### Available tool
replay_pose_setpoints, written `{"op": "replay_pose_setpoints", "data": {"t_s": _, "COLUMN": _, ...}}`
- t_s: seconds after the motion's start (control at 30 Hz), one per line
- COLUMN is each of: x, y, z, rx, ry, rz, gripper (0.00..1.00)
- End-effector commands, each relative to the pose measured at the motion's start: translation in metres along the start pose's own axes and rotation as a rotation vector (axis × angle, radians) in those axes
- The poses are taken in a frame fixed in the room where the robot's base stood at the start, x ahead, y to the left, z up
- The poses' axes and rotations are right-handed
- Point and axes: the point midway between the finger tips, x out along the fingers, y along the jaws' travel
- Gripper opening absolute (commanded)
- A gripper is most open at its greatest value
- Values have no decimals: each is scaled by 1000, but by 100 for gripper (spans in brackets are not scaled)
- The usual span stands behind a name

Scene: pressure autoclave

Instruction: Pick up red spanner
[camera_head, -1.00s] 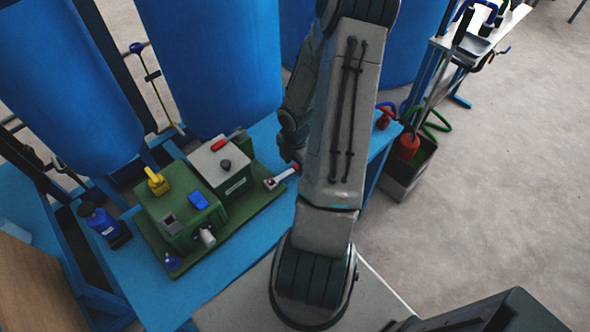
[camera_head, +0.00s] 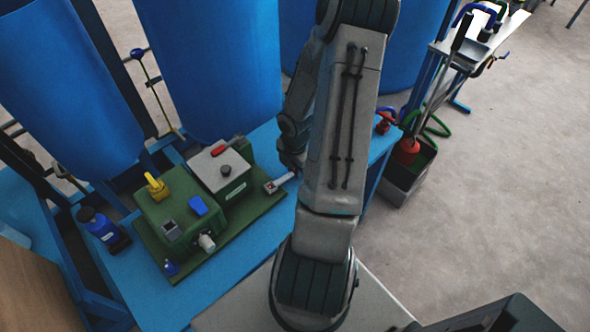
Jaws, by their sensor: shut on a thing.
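The red spanner (camera_head: 274,186) lies at the right edge of the green machine's base, on the blue bench. Its grey head points left. Its red handle end is mostly hidden by my arm and gripper. My gripper (camera_head: 291,171) is down at the handle end and shut on the spanner. The fingers are small, dark and partly hidden behind my forearm.
The green machine (camera_head: 176,222) with a yellow knob (camera_head: 156,187) and red lever (camera_head: 220,150) stands left of the gripper. A blue bottle (camera_head: 100,227) is further left. Large blue tanks (camera_head: 210,60) rise behind. Open floor (camera_head: 480,210) lies to the right.

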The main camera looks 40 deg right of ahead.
Motion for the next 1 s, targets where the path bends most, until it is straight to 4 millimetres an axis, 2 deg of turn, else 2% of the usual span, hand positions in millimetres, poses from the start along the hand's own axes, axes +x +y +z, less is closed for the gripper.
{"op": "replay_pose_setpoints", "data": {"t_s": 0.17, "x": -34, "y": 0, "z": 1, "rx": 5, "ry": -2, "rz": 3, "gripper": 0}}
{"op": "replay_pose_setpoints", "data": {"t_s": 0.5, "x": -74, "y": -61, "z": 32, "rx": 9, "ry": -1, "rz": 0, "gripper": 0}}
{"op": "replay_pose_setpoints", "data": {"t_s": 0.7, "x": -91, "y": -87, "z": 44, "rx": 6, "ry": -1, "rz": 0, "gripper": 0}}
{"op": "replay_pose_setpoints", "data": {"t_s": 1.0, "x": -100, "y": -104, "z": 52, "rx": 3, "ry": 0, "rz": 0, "gripper": 0}}
